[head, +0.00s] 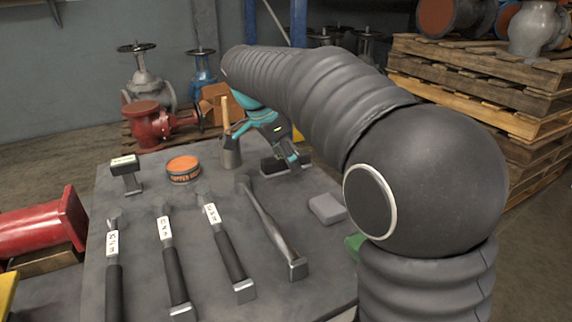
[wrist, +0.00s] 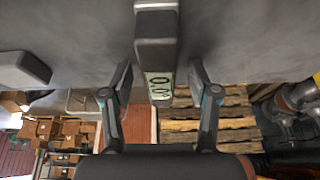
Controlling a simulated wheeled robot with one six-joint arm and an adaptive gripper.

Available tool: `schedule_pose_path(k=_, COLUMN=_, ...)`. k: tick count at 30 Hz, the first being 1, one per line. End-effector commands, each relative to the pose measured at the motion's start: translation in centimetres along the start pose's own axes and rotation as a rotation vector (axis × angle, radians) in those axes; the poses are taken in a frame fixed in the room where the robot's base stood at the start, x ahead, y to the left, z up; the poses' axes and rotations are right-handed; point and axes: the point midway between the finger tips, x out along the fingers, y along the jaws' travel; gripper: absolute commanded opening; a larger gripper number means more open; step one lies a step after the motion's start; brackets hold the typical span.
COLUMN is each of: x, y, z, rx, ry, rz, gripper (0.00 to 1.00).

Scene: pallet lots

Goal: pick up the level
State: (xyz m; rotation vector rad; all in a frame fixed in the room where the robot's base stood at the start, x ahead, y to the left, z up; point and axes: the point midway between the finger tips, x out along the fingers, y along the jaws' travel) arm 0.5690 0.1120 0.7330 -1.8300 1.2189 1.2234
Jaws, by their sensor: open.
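The level is a dark grey bar with a small pale display reading 0.0. In the wrist view the level (wrist: 156,52) stands out from the table between my two fingers, with a gap on each side. In the head view the level (head: 270,167) lies at the far part of the grey table, partly hidden behind my fingers. My gripper (head: 291,158) is above it with teal parts showing. In the wrist view my gripper (wrist: 160,82) is open and empty, its fingers on either side of the level's display end.
On the table are several long-handled tools (head: 228,250), an orange tin (head: 184,168), a grey cup with a wooden handle (head: 230,150), a labelled device (head: 126,170) and a grey block (head: 327,208). A green item (head: 354,243) is partly hidden by my arm. Pallets (head: 480,80) stand behind right.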

Motion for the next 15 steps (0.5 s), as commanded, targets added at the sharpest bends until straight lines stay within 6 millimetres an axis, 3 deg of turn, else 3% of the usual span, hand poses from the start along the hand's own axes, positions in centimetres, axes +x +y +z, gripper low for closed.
schedule_pose_path(k=5, x=-0.01, y=-0.01, z=-0.02, rx=0.0, ry=0.0, rz=0.0, gripper=0.6)
schedule_pose_path(k=8, x=-0.02, y=-0.01, z=-0.01, rx=0.0, ry=0.0, rz=0.0, gripper=0.4)
schedule_pose_path(k=12, x=-0.02, y=-0.01, z=-0.01, rx=0.0, ry=0.0, rz=0.0, gripper=0.05)
schedule_pose_path(k=13, x=-0.02, y=-0.01, z=-0.01, rx=0.0, ry=0.0, rz=0.0, gripper=0.0)
schedule_pose_path(k=15, x=-0.06, y=-0.02, z=-0.03, rx=0.0, ry=0.0, rz=-0.001, gripper=0.0)
